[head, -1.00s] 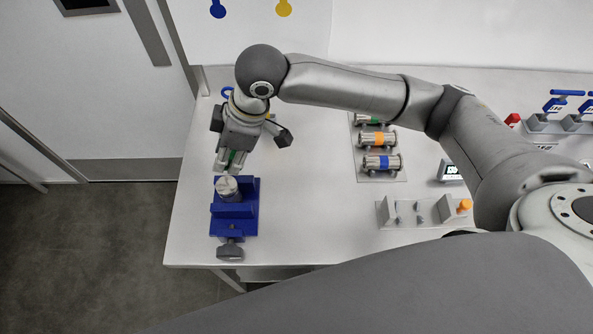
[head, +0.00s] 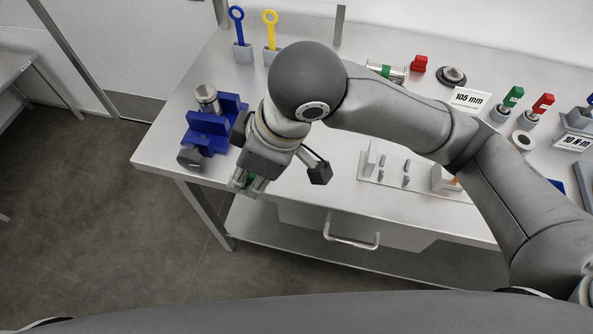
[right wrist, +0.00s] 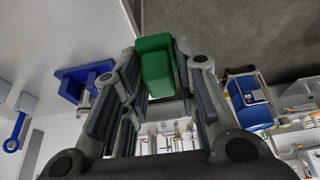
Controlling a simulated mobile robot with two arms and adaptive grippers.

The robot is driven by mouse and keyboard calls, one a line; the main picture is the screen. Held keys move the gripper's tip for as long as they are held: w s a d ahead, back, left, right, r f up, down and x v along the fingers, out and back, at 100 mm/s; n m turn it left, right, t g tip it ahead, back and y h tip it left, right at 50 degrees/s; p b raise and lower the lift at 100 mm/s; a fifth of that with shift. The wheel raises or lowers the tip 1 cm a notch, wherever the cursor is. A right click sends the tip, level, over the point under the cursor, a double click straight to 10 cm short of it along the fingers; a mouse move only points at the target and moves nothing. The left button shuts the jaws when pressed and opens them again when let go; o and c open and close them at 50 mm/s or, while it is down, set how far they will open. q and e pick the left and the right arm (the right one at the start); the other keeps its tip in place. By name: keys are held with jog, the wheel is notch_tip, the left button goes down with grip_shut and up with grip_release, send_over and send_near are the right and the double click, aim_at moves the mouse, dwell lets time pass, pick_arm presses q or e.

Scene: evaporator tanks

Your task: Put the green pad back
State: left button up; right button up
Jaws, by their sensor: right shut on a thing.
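My right gripper (head: 246,182) is shut on the green pad, a small green block that shows between its fingers (head: 249,181). In the right wrist view the green pad (right wrist: 155,66) sits at the fingertips of the right gripper (right wrist: 160,85). In the head view the gripper is at the table's front edge, right of the blue vise (head: 207,127) and apart from it. A metal cylinder (head: 206,96) stands at the vise. The vise also shows left of the fingers in the right wrist view (right wrist: 85,78). My left gripper is not in view.
A light plate with small pegs and blocks (head: 410,184) lies right of my gripper. Blue (head: 237,30) and yellow (head: 270,32) tools stand in holders at the back. Green (head: 512,97) and red (head: 542,104) handled tools stand at the right. A drawer handle (head: 351,235) is below the table edge.

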jog(key=w+d+f, duration=0.1)
jog(key=w, duration=0.2)
jog(key=w+d+f+p, duration=0.1)
jog(key=w, duration=0.2)
jog(key=w+d+f, duration=0.1)
jog(key=w+f, duration=0.1)
jog(key=w, duration=0.1)
jog(key=shift+d+f+p, duration=0.1)
jog(key=shift+d+p, duration=0.15)
jog(key=shift+p, duration=0.1)
jog(key=w+f, duration=0.2)
jog(key=f, duration=0.1)
jog(key=w+d+f, duration=0.1)
jog(key=shift+w+d+f, duration=0.1)
jog(key=shift+f, duration=0.25)
jog(key=shift+w+f, duration=0.15)
jog(key=shift+f, duration=0.1)
jog(key=f, duration=0.1)
jog(key=f+p, duration=0.1)
jog(key=f, duration=0.1)
jog(key=shift+w+d+p, duration=0.2)
jog(key=shift+w+p, duration=0.05)
jog(key=shift+p, duration=0.1)
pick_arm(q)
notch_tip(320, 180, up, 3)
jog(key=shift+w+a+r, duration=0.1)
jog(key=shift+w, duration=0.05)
pick_arm(e)
jog(key=shift+f, duration=0.35)
jog(key=shift+f, duration=0.15)
